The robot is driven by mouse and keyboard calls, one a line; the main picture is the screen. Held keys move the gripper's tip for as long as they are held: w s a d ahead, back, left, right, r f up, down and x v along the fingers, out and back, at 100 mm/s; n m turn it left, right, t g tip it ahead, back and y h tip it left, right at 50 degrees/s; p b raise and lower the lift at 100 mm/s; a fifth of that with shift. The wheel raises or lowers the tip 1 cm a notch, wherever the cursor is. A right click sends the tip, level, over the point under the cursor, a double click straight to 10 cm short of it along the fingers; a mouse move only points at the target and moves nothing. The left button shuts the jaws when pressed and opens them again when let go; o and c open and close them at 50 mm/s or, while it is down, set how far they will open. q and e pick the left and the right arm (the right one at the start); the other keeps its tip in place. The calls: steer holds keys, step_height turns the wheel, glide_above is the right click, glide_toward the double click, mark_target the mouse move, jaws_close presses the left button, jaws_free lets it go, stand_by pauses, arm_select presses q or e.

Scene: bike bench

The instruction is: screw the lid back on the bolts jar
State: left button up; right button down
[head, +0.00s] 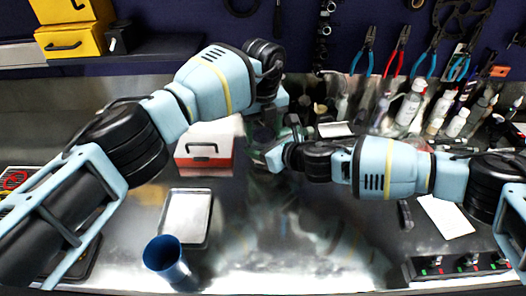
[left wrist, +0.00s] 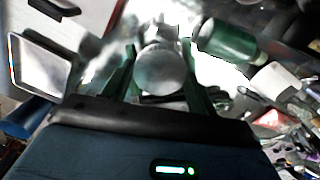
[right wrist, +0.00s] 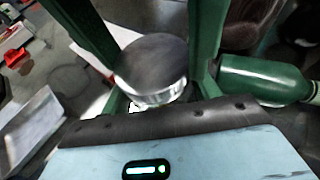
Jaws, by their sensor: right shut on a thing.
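A round grey metal lid (right wrist: 152,58) tops a clear glass jar (right wrist: 152,97) in the right wrist view. My right gripper (right wrist: 155,45) has its green fingers on either side and is shut on the jar. In the left wrist view the round lid (left wrist: 161,70) lies between the green fingers of my left gripper (left wrist: 160,78), which look open around it with narrow gaps. I cannot tell whether the lid is fully seated. In the head view both grippers meet near the bench's back middle, and my arms largely hide the jar.
A green bottle (left wrist: 226,41) is close beside the jar, also in the right wrist view (right wrist: 262,80). A red-and-white toolbox (head: 204,150), a metal tray (head: 186,218) and a blue cup (head: 166,259) stand to the left. Bottles (head: 411,104) crowd the back right. The front middle is clear.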

arm_select(q)
steer(key=c, duration=0.4)
steer(key=shift+m, duration=1.7)
steer(key=o, duration=1.1)
steer(key=shift+r, duration=0.1)
steer(key=shift+r, duration=2.2)
